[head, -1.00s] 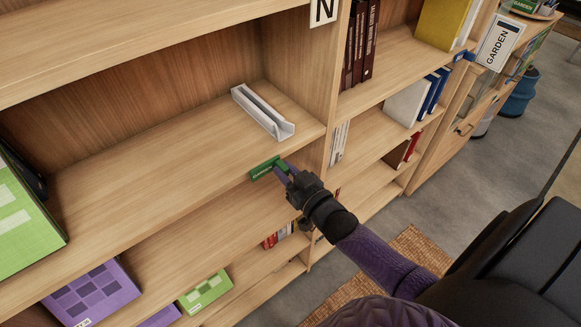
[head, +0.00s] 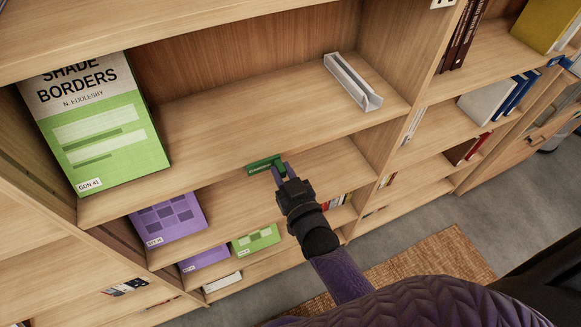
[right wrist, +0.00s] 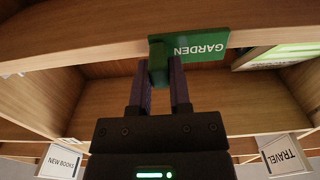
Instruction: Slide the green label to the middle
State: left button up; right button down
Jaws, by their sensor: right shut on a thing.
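The green label (head: 262,166) sits on the front edge of a shelf board (head: 215,168), near the middle of its length in the head view. In the right wrist view the label (right wrist: 205,47) reads GARDEN, upside down. My right gripper (head: 279,172) is shut on the label; in the right wrist view its two fingers (right wrist: 160,75) close on a green tab at the label's end. My left gripper is not in view.
A green and grey book, Shade Borders (head: 100,130), stands at the shelf's left end. A white bookend-like holder (head: 352,82) lies near its right end. The board between them is bare. Purple books (head: 170,217) and a green book (head: 256,240) are on lower shelves.

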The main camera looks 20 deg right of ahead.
jog(key=shift+a, duration=0.1)
jog(key=c, duration=0.6)
grip_release()
jog(key=shift+o, duration=0.2)
jog(key=shift+s, duration=0.1)
jog(key=s, duration=0.9)
jog(key=shift+s+d+p, duration=0.35)
jog(key=shift+s+d, duration=0.05)
jog(key=shift+f, duration=0.1)
